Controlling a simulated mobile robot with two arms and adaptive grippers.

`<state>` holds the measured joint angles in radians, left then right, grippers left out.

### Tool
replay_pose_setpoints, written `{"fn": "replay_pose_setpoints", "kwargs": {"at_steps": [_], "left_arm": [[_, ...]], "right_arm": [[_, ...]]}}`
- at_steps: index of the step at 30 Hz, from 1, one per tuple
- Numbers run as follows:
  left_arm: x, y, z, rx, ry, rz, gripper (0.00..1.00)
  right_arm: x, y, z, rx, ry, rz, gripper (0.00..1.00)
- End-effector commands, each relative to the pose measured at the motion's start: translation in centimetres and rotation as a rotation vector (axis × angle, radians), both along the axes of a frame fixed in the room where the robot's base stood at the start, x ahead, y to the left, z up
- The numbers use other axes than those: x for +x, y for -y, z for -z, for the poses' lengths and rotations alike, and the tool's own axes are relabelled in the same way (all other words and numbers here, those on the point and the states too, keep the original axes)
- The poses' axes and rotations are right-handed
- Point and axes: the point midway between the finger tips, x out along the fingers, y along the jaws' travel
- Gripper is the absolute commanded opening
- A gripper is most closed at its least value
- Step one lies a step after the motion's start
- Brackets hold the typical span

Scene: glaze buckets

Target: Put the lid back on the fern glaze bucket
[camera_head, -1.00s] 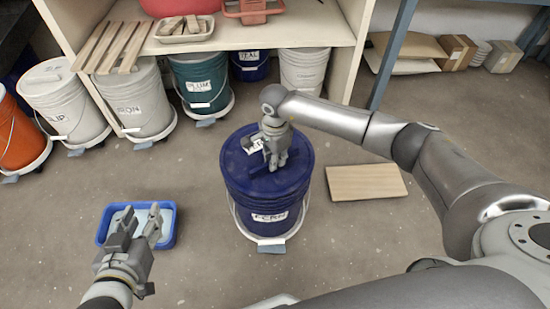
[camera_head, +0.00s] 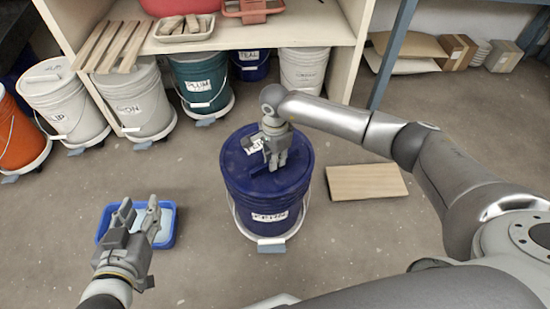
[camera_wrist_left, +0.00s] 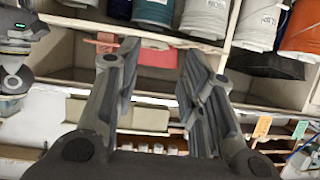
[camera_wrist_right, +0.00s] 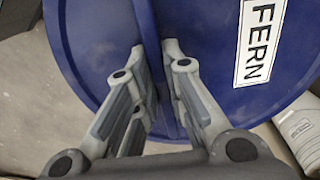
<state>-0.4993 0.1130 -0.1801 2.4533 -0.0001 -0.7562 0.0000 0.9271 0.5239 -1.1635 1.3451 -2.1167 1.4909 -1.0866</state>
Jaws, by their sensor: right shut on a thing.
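The fern glaze bucket (camera_head: 265,200) is blue, stands upright in the middle of the floor and has a FERN label on its front. Its blue lid (camera_head: 295,150) lies on top and also fills much of the right wrist view (camera_wrist_right: 100,40), with a FERN label. My right gripper (camera_head: 275,165) is over the lid, shut on the raised ridge across it; the fingers also show in the right wrist view (camera_wrist_right: 155,60). The lid looks level on the rim, but I cannot tell whether it is pressed down. My left gripper (camera_head: 138,217) is open and empty, above a blue tray.
The blue tray (camera_head: 168,238) with pale contents is on the floor at left. A wooden board (camera_head: 366,182) lies right of the bucket.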

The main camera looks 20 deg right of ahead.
Motion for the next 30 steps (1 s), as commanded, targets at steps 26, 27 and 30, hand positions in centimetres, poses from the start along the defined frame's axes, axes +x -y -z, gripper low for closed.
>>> {"fn": "replay_pose_setpoints", "kwargs": {"at_steps": [26, 27, 30], "left_arm": [[0.3, 0.3, -0.8, -0.015, 0.054, 0.003, 0.37], [0.3, 0.3, -0.8, -0.016, 0.057, 0.004, 0.37], [0.4, 0.3, -1.0, -0.018, 0.067, 0.004, 0.37]], "right_arm": [[0.1, 0.0, 0.2, 0.0, 0.001, 0.0, 0.0], [0.1, 0.0, 0.2, 0.0, 0.001, 0.0, 0.0], [0.1, 0.0, 0.3, 0.0, 0.001, 0.0, 0.0]]}}
